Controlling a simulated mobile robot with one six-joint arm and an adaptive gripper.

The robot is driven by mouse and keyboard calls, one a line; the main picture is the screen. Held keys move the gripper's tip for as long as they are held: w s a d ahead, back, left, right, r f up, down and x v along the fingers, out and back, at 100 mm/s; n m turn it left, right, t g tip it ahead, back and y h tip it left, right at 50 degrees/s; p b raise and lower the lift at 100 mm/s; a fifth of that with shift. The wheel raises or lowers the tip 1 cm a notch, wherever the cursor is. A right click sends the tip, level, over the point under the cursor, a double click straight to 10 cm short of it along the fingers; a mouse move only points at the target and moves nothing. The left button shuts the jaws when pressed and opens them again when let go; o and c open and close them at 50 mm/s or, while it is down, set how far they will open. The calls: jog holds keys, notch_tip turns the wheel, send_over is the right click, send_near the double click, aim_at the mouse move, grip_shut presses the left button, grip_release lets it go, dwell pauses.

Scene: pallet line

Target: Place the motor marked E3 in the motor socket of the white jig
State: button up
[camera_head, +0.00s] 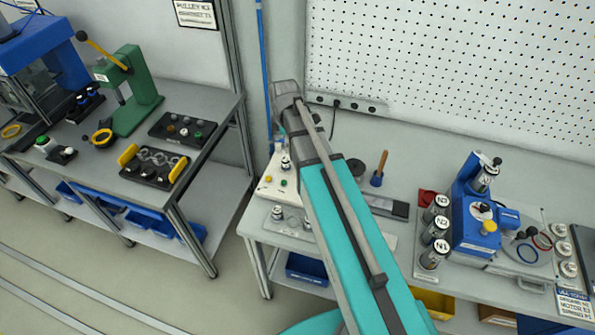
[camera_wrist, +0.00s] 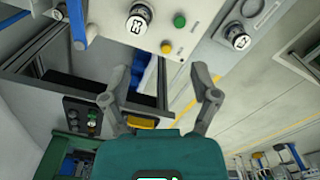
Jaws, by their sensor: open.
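The white jig (camera_head: 270,188) stands at the left end of the right bench, with green and yellow buttons. It also shows at the top of the wrist view (camera_wrist: 185,12). A silver and black motor (camera_wrist: 138,18) stands on the jig in the wrist view; its label seems to read E3. I cannot tell how deep it sits in a socket. A second motor (camera_wrist: 238,36) stands on a grey tray beside the jig; its label is hard to read. My gripper (camera_wrist: 160,75) is open and empty, apart from both motors. My arm hides part of the jig in the head view.
Motors marked N (camera_head: 435,228) stand near a blue machine (camera_head: 470,225) on the right bench. A wooden-handled tool (camera_head: 379,170) stands near my arm. The left bench bears a green press (camera_head: 135,95) and a black tray (camera_head: 155,165). A floor gap separates the benches.

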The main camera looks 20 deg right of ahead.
jog(key=s+m, duration=1.4)
jog(key=m, duration=0.2)
dwell(0.7)
